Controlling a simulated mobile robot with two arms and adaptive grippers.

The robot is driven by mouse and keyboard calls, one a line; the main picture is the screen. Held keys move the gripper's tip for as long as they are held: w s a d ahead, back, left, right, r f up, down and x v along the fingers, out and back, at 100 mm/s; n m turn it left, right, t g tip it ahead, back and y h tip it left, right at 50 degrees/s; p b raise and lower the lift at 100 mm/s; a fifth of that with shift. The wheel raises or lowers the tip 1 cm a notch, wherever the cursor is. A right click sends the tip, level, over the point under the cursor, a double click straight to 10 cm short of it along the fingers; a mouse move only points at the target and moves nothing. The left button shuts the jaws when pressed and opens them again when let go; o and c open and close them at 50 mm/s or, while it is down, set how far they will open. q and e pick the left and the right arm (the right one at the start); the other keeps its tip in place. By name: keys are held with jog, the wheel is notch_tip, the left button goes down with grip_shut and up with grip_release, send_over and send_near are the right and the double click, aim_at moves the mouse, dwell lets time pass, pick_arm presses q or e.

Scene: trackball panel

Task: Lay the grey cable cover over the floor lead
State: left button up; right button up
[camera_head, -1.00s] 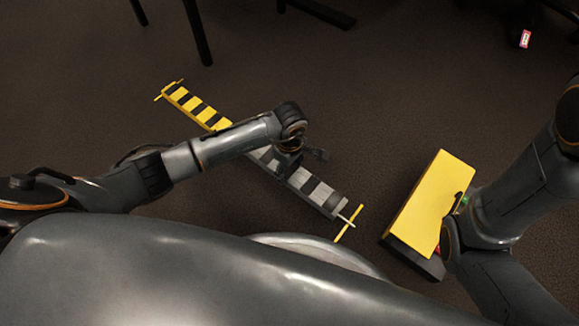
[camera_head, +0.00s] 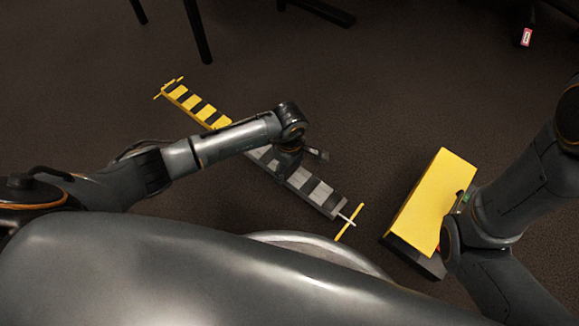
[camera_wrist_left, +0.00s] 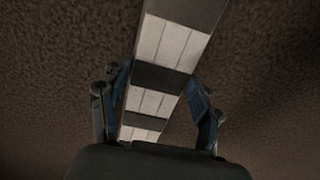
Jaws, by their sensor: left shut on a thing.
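The grey cable cover (camera_head: 325,195), banded grey and black, lies along the floor in line with a yellow-and-black striped cover (camera_head: 195,106). My left gripper (camera_head: 290,165) is over the middle of the grey cover and shut on it. In the left wrist view the fingers stand on both sides of the grey cover (camera_wrist_left: 158,45). A short white end of the floor lead (camera_head: 347,219) shows beyond the cover's near right end. The rest of the lead is hidden. My right arm shows at the right, but I do not see its gripper.
A yellow floor mark (camera_head: 349,224) lies by the lead's end. A yellow box with a dark base (camera_head: 430,205) stands right of the cover, next to my right arm. Dark furniture legs (camera_head: 197,32) stand at the back. The carpet behind the cover is clear.

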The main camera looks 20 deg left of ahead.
pick_arm(q)
jog(key=shift+f+b, duration=0.8)
jog(key=shift+f, duration=0.3)
jog(key=o, duration=1.5)
jog(key=shift+o, duration=0.2)
notch_tip(320, 180, up, 12)
